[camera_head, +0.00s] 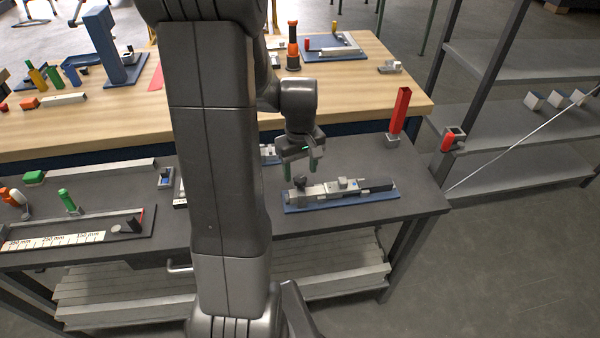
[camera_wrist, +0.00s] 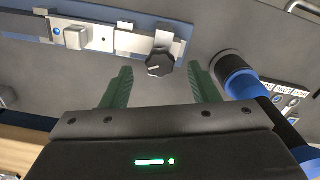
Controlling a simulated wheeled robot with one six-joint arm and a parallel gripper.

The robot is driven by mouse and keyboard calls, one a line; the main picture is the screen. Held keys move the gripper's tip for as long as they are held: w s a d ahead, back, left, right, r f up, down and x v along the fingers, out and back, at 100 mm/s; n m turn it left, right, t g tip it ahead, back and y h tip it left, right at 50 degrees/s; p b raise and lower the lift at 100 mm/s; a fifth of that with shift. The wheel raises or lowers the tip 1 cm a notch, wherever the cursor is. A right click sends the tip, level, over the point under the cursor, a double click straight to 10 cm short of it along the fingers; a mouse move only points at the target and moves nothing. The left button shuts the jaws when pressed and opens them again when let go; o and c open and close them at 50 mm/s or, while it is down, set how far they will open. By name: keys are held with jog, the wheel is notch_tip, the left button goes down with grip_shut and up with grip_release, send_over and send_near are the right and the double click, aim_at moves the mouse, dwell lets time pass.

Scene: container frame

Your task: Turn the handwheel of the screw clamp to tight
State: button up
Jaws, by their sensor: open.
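The screw clamp (camera_head: 340,191) is a grey bar-shaped device on a blue base plate on the dark bench. Its handwheel (camera_head: 300,183) is a small dark knob near the left end. In the wrist view the handwheel (camera_wrist: 159,64) is a black faceted knob with a small light mark. My gripper (camera_head: 301,165) hangs above the handwheel end with its green fingers pointing down. In the wrist view my gripper (camera_wrist: 160,74) is open and empty, with the handwheel appearing between the fingertips. The fingers do not appear to touch it.
A red upright post (camera_head: 399,110) stands at the back right of the bench. A scale fixture (camera_head: 75,232) is at the left. Bare bench lies in front of the clamp.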

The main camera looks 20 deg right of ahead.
aim_at(300, 182)
jog(key=shift+f, duration=1.3)
jog(key=shift+c, duration=0.2)
jog(key=c, duration=0.9)
jog(key=shift+c, duration=0.2)
jog(key=shift+m, duration=0.3)
jog(key=m+b, duration=0.1)
jog(key=m, duration=0.1)
jog(key=shift+m, duration=0.3)
jog(key=shift+m+b, duration=0.55)
jog(key=shift+m, duration=0.95)
